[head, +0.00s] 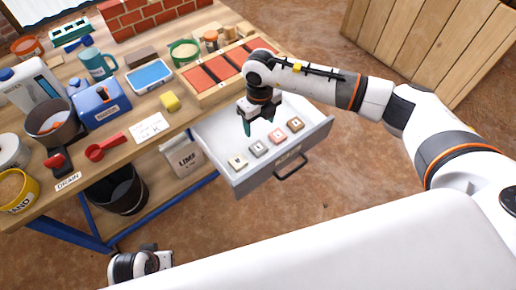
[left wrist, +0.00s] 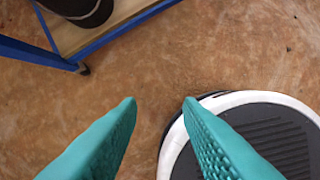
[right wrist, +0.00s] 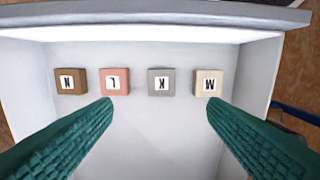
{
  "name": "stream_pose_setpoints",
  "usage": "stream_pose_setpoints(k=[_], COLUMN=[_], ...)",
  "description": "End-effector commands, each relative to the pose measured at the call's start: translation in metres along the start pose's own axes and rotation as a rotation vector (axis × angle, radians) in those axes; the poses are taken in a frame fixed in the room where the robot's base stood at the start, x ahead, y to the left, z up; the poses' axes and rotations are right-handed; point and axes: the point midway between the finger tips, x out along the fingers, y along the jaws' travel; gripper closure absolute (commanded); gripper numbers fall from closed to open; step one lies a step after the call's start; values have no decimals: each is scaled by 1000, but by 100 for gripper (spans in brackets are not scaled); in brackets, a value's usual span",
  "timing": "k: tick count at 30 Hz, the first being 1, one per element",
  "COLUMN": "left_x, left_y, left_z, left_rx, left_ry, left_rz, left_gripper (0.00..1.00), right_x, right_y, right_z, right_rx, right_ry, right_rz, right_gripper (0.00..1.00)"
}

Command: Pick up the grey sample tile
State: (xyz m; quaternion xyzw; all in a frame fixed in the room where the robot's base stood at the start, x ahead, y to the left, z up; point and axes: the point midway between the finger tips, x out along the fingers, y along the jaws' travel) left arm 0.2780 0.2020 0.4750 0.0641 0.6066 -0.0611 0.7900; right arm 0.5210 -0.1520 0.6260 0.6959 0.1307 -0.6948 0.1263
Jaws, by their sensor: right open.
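The grey sample tile (head: 258,149) lies in the open drawer (head: 240,180), between a cream tile (head: 238,162) and a pink tile (head: 278,136). A brown tile (head: 296,124) ends the row. In the right wrist view the grey tile (right wrist: 161,82) carries a letter label, upside down. My right gripper (head: 258,126) is open and empty above the drawer, fingers pointing down. In its wrist view the fingertips (right wrist: 160,101) stand either side of the grey tile's column, apart from it. My left gripper (left wrist: 160,101) is open and empty over the floor.
The drawer's walls and front handle (head: 290,167) surround the tiles. The workbench (head: 140,110) is crowded with a toolbox, a mug, a red scoop and a yellow block. A bin (head: 118,190) and a bag (head: 184,155) stand below. A wooden crate (head: 430,45) stands at the back right.

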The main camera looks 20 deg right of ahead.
Motion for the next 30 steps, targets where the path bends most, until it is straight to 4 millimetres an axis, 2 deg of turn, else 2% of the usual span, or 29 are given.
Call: stream_pose_setpoints(k=[9,17,24,30], left_x=[-30,-46,-76,-87], left_y=[2,2,3,3], left_z=[7,8,9,8], left_rx=[-3,-4,-6,-6], left_ry=[-19,-26,-43,-44], left_rz=[3,5,8,8], left_gripper=[67,67,67,67], right_x=[53,74,109,117], right_y=[2,0,-3,-3], right_z=[1,1,1,1], right_rx=[1,0,-1,-1], right_ry=[-6,-5,-4,-2], right_rz=[9,7,6,5], right_gripper=[33,33,33,33])
